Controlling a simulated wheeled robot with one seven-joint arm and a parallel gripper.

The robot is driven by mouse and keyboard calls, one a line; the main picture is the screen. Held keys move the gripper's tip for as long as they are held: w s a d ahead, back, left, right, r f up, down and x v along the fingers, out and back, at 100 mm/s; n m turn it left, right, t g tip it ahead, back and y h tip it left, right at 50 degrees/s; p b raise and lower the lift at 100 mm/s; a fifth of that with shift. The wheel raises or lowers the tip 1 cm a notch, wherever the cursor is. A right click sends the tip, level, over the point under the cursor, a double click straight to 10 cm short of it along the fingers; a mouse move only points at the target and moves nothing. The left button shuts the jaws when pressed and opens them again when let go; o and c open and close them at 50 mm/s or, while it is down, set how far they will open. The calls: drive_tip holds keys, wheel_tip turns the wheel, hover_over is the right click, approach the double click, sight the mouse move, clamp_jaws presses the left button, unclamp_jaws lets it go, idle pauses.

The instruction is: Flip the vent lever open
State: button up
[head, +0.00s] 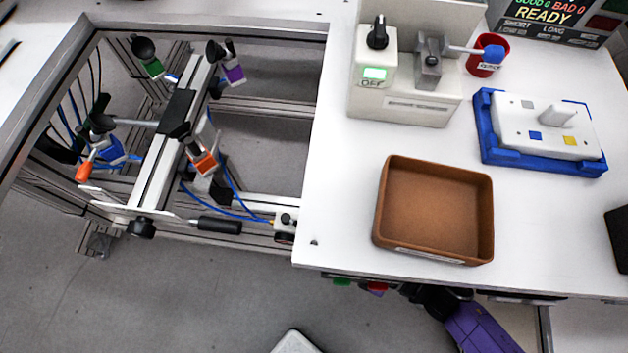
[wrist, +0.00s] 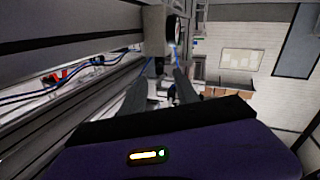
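No part is clearly marked as the vent lever. A small pale box with a black round part (head: 285,225) sits on the frame at the table's left edge, with blue hose near it. A black cylindrical handle (head: 218,226) lies just left of it. In the wrist view a pale block with a dark round face (wrist: 160,30) stands ahead of my gripper (wrist: 164,75). The two grey fingers are apart, with nothing clearly held between them. In the head view my purple arm is at the bottom right, and the table edge partly hides its dark end.
A cream unit (head: 405,105) carries a black knob, an OFF display and a blue-tipped lever (head: 490,54). A red cup (head: 487,62), a brown tray (head: 435,210) and a blue holder (head: 495,155) with a white part stand on the table. Clamps fill the frame at left.

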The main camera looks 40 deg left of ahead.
drive_tip(key=x, duration=0.5)
clamp_jaws()
